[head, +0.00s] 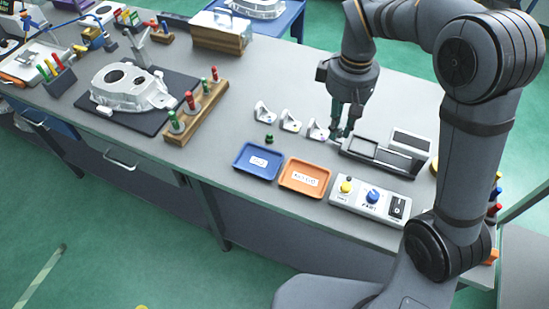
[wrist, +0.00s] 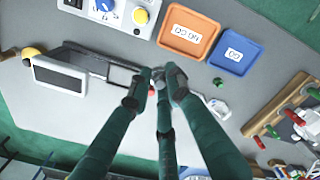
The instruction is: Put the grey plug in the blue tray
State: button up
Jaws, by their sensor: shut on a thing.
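My gripper (head: 343,130) points down beside the left end of a grey gauge fixture, at the back of the trays. In the wrist view my gripper (wrist: 162,76) has its fingers close together on a small thing. I cannot pick out a grey plug elsewhere. The blue tray (head: 245,169) lies left of the orange tray and holds only a white label reading GO; it also shows in the wrist view (wrist: 248,65). A small green plug (head: 269,138) lies behind the blue tray.
The orange tray (head: 287,184) is labelled NO GO. Several white brackets (head: 290,122) stand in a row left of my gripper. The gauge fixture (head: 375,153) with a display is close on the right. A button box (head: 368,198) sits at the front edge. A wooden peg rack (head: 197,115) stands left.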

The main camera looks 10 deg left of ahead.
jog(key=w+a+f+n, duration=0.6)
jog(key=a+n, duration=0.2)
jog(key=a, duration=0.2)
jog(key=p, duration=0.2)
send_over(259, 162)
jog(key=shift+n, duration=0.3)
jog(key=f, duration=0.6)
jog(key=shift+w+d, duration=0.2)
jog(key=shift+d, duration=0.05)
jog(key=shift+s+a+f, duration=0.2)
jog(key=shift+a+f, duration=0.1)
jog(key=shift+f, duration=0.05)
jog(key=shift+f+p, duration=0.3)
jog(key=shift+f, duration=1.6)
jog(key=shift+f, duration=0.2)
jog(key=o, duration=0.7)
jog(key=shift+c, duration=0.2)
jog(key=shift+r, duration=0.2)
